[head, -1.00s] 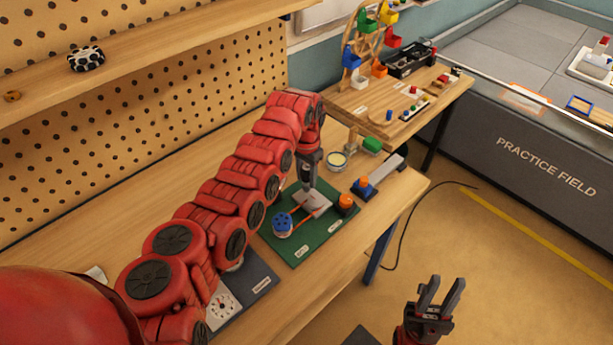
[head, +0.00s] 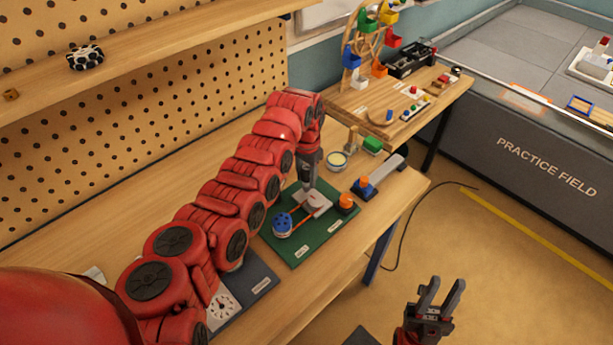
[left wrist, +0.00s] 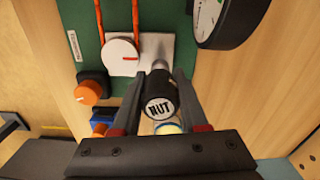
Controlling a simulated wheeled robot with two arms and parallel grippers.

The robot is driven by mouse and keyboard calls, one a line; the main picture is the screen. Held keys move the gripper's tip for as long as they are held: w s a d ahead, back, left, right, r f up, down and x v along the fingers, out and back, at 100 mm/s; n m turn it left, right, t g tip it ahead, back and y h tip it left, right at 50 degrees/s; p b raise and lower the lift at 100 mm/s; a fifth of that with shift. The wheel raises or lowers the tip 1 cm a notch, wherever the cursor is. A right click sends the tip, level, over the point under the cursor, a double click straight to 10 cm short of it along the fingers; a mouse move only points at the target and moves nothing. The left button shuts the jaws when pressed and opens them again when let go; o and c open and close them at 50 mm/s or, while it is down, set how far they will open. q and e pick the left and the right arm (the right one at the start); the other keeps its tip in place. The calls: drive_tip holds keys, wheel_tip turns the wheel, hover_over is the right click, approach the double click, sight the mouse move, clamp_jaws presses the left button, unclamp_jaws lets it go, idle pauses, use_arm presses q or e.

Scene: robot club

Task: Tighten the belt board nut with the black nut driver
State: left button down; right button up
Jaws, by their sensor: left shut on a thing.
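My left gripper (head: 309,160) is shut on the black nut driver (head: 306,185) and holds it upright over the belt board (head: 298,253). In the left wrist view the driver's round cap (left wrist: 160,108) reads NUT and sits between the two fingers. Its grey shaft (left wrist: 159,66) points down at the light metal plate (left wrist: 158,50), beside a white disc (left wrist: 122,55) with a red mark. The nut is hidden under the driver, and I cannot tell whether they touch. A red belt (head: 304,215) runs to a blue pulley (head: 283,223). My right gripper (head: 440,297) is open and empty, away from the bench.
An orange knob (head: 347,201) stands on the board's right corner. A blue block with an orange knob (head: 364,187) is to its right. A round tub (head: 337,161) and green block (head: 373,145) are behind.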

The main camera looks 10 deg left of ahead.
use_arm(q)
drive_tip(key=shift+f+b, duration=0.5)
drive_tip(key=shift+b, duration=0.1)
idle(0.9)
drive_tip(key=shift+c, duration=2)
unclamp_jaws()
